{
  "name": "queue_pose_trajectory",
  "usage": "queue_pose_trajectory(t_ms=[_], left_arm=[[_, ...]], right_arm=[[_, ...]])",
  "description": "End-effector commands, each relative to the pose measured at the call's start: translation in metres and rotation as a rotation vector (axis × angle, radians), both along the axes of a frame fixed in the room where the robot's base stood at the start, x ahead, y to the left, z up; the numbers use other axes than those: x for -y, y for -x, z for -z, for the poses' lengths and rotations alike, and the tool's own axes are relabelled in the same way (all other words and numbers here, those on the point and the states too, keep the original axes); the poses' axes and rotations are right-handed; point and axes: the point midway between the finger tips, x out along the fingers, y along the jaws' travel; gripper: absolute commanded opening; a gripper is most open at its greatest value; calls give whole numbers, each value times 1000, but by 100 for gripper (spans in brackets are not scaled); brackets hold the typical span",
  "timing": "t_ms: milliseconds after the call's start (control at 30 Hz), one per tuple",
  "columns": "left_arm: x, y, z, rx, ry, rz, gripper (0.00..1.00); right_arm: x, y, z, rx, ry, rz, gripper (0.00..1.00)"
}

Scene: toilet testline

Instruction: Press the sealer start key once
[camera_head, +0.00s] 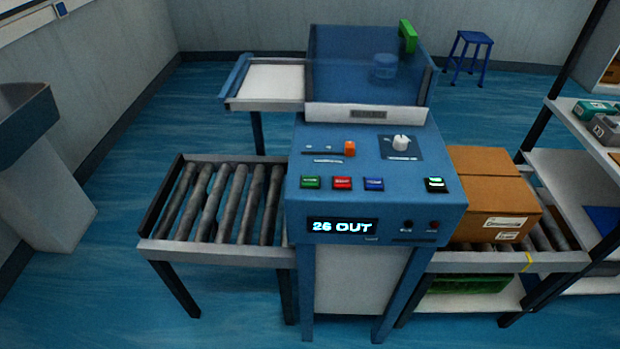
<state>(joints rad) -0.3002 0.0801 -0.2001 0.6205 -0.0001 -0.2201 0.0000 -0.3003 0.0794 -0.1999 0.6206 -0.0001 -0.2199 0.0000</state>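The sealer (378,216) is a blue machine in the middle of the head view. Its sloped panel carries a green key (311,183), a red key (342,183) and a blue key (374,184) in a row. Their labels are too small to read, so I cannot tell by text which is the start key. A black switch with a lit green part (436,184) sits to the right. An orange knob (349,148) and a white dial (401,143) are above. Neither gripper is in view.
An empty roller conveyor (220,205) adjoins the sealer on the left. A cardboard box (491,193) rests on the conveyor at the right. A shelf rack (578,180) stands far right, a blue stool (468,52) at the back. The space before the panel looks clear.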

Motion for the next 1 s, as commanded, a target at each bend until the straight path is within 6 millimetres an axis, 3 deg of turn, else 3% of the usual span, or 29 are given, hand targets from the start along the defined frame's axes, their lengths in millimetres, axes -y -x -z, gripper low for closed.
queue_pose_trajectory(t_ms=[33, 200, 1000], left_arm=[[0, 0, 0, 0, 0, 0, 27], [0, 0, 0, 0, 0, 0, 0], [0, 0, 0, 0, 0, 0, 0]], right_arm=[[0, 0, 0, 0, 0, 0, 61], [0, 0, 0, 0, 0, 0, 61], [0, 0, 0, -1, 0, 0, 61]])
